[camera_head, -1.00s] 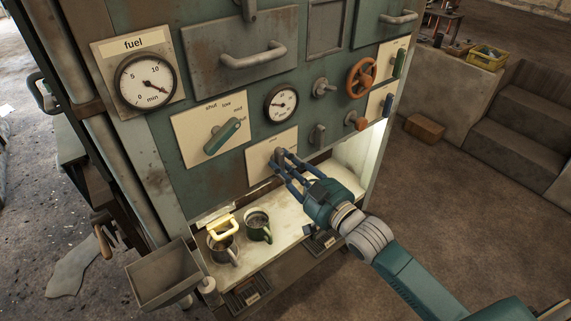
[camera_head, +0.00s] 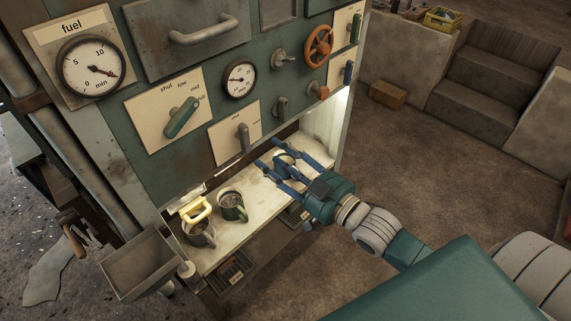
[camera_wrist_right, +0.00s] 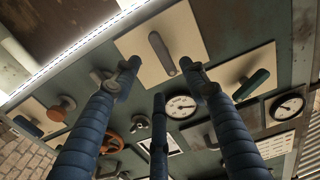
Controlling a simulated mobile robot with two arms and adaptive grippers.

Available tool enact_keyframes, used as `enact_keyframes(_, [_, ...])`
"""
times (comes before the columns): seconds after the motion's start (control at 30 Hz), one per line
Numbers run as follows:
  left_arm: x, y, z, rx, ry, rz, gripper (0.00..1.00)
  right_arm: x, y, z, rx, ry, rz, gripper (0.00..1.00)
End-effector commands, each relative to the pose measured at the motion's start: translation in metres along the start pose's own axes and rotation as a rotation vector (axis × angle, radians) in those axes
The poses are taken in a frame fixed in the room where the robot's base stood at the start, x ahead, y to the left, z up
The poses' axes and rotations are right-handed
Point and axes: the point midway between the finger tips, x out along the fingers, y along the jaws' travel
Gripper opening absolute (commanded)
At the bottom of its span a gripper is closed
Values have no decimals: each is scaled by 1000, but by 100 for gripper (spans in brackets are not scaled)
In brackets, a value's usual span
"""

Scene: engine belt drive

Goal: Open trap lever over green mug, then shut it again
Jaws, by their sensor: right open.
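The trap lever (camera_head: 244,139) is a grey handle on a small cream plate (camera_head: 227,147), above and to the right of the green mug. The green mug (camera_head: 232,207) stands upright on the lit shelf below, with dark contents. My right gripper (camera_head: 281,152) is open and empty, its fingers spread in front of the panel to the lower right of the lever, apart from it. In the right wrist view the lever lies beyond the fingers (camera_wrist_right: 165,85). My left gripper is not in view.
A green lever (camera_head: 181,117) is on a larger plate up left. An orange knob (camera_head: 317,90) and valve wheel (camera_head: 319,46) are right. A metal hopper (camera_head: 139,262) juts out at front left.

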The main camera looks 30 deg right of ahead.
Motion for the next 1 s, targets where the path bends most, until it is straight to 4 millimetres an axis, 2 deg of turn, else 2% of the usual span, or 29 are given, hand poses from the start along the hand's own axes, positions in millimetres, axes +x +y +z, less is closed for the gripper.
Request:
enact_keyframes(0.1, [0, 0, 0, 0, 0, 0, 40, -18, 0, 1, 1, -2, 0, 44])
enact_keyframes(0.27, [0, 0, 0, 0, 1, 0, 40, -30, 0, 0, 1, -1, 0, 44])
enact_keyframes(0.83, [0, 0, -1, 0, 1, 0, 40, -32, 0, 1, 0, -1, 1, 44])
enact_keyframes(0.93, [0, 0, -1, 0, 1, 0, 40, -32, 8, 17, 1, -27, 19, 44])
enact_keyframes(1.0, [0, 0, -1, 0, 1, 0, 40, -32, 18, 43, 2, -70, 46, 44])
